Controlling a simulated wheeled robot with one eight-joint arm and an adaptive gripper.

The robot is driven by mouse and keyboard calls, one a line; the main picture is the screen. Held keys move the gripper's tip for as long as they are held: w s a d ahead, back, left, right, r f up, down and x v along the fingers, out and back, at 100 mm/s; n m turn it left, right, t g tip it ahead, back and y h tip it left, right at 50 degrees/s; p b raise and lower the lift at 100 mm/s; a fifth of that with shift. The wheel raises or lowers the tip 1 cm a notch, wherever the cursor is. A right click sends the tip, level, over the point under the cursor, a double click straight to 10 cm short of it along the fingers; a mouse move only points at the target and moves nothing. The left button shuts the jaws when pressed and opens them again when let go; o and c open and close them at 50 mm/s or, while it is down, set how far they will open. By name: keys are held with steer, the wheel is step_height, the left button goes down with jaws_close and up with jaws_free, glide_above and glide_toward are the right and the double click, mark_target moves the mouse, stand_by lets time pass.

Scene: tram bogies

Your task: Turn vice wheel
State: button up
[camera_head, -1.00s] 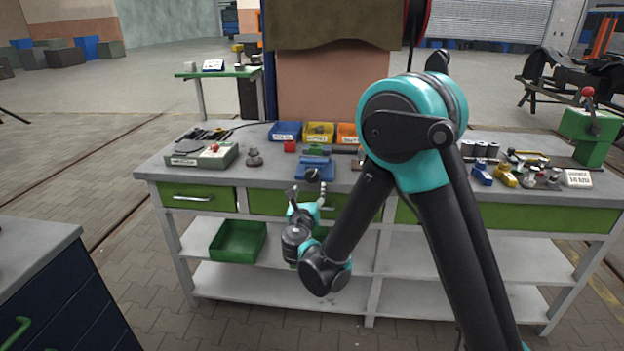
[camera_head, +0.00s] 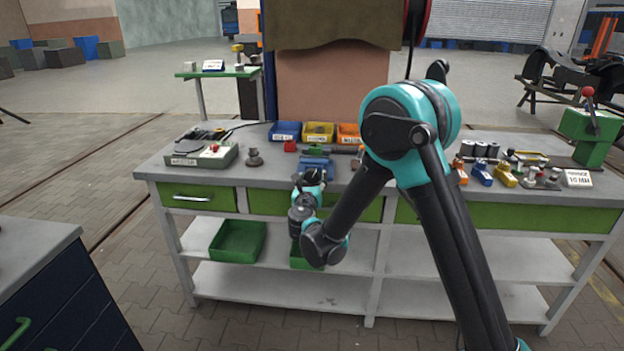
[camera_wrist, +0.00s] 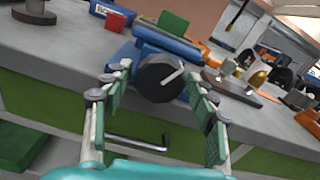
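The blue vice (camera_head: 316,166) sits at the front edge of the grey workbench, left of its middle. In the wrist view the vice (camera_wrist: 155,47) shows with its dark round wheel (camera_wrist: 160,77) facing me; a pale handle sticks out of the wheel to the upper right. My gripper (camera_wrist: 160,92) is open. Its two padded fingers stand left and right of the wheel, and no contact shows. In the head view my gripper (camera_head: 311,178) is in front of the vice and largely hides the wheel.
Blue, yellow (camera_head: 319,132) and orange bins stand behind the vice. A small red block (camera_head: 290,146) is near it. A grey-green box (camera_head: 203,154) lies to the left. Drawers (camera_head: 198,198) are under the benchtop, and a green bin (camera_head: 238,240) is on the shelf below.

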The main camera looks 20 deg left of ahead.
steer(key=c, duration=0.8)
steer(key=shift+m, duration=0.4)
